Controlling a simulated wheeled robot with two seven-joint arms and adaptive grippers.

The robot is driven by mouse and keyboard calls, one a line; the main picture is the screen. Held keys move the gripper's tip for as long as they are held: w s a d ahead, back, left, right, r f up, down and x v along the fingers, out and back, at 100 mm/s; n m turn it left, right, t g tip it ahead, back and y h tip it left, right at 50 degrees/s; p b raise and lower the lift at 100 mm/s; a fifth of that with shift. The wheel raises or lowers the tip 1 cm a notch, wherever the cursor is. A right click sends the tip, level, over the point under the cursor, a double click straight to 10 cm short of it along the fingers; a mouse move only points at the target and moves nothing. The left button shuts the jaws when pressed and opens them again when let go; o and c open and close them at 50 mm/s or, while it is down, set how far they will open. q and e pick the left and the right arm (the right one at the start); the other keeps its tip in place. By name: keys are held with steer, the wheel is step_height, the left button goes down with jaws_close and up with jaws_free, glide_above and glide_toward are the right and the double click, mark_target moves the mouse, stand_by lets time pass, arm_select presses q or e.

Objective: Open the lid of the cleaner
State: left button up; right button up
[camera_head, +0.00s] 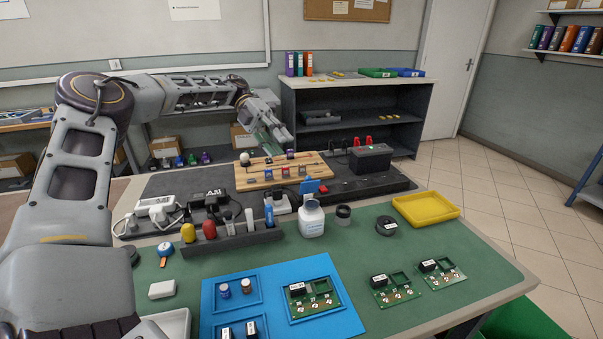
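A white bottle (312,221) with a printed label stands upright on the green work mat, right of centre; it looks most like the cleaner. My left gripper (278,140) is beyond the bottle, raised near the wooden board at the back of the bench and clearly apart from the bottle. Its fingers point down to the right; they are too small to show whether they are open. My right gripper is not seen.
A blue tray (220,318) and green circuit boards (396,291) lie in front. A yellow tray (425,207) is at right.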

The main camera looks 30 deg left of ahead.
mark_target(306, 178)
arm_select(q)
steer(key=b+x, duration=0.2)
steer(key=x, duration=0.7)
steer(key=shift+s+d+f, duration=0.15)
steer(key=shift+d+f, duration=0.35)
steer(key=shift+d, duration=0.3)
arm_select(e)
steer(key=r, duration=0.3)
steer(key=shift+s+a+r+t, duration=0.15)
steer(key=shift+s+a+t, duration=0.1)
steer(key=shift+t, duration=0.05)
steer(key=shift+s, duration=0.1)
arm_select(q)
steer(key=shift+c, duration=0.3)
steer(key=c, duration=0.7)
steer(key=shift+s, duration=0.15)
jaws_close()
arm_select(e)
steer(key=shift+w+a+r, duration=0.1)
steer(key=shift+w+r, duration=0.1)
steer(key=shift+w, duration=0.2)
